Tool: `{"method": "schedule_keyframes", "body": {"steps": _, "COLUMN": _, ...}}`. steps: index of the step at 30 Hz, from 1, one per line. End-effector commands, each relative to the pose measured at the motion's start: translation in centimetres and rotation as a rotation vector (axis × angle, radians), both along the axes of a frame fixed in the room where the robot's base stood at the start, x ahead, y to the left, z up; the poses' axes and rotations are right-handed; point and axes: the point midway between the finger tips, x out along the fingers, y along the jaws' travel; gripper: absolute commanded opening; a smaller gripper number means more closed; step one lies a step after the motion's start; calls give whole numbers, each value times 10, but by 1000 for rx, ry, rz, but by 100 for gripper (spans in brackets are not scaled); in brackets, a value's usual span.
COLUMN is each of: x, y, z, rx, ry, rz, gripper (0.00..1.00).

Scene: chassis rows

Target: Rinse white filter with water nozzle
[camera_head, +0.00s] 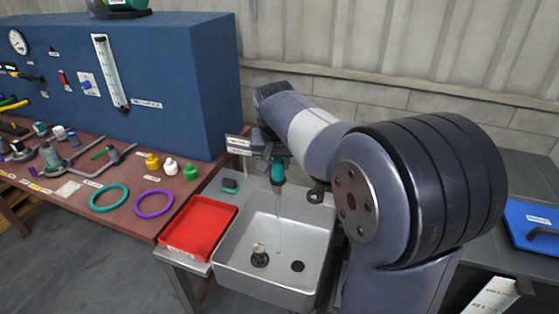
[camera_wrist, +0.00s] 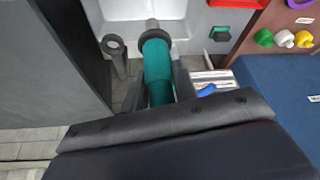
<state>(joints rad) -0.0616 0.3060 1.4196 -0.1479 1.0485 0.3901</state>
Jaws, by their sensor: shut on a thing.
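My gripper (camera_head: 272,155) is shut on a green water nozzle (camera_head: 278,172) above the sink, its outlet pointing down. A thin pale stream of water falls from it. In the wrist view the nozzle (camera_wrist: 157,72) lies between the fingers (camera_wrist: 160,90). A small brownish piece with a pale top (camera_head: 259,256) stands on the sink floor, left of the dark drain; the stream comes down near it, to its right. I cannot tell whether it is the filter. A white knob-like piece (camera_head: 171,166) stands on the brown table between a yellow and a green one.
The grey sink (camera_head: 225,257) has a red tray (camera_head: 198,228) on its left and a green block (camera_head: 230,186) on its back-left rim. A dark ring holder (camera_head: 317,192) is at its back right. A blue panel (camera_head: 170,80) stands behind the table.

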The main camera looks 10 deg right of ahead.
Motion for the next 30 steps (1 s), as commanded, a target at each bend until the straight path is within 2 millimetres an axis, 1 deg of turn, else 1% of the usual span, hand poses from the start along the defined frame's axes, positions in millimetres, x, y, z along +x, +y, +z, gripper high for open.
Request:
{"method": "schedule_keyframes", "body": {"steps": 12, "x": -7, "y": 33, "z": 0, "rx": 0, "ry": -1, "rz": 4, "gripper": 1}}
{"method": "schedule_keyframes", "body": {"steps": 21, "x": -12, "y": 54, "z": 0, "rx": 0, "ry": 0, "rz": 2, "gripper": 1}}
{"method": "schedule_keyframes", "body": {"steps": 30, "x": -12, "y": 57, "z": 0, "rx": 1, "ry": -1, "rz": 0, "gripper": 1}}
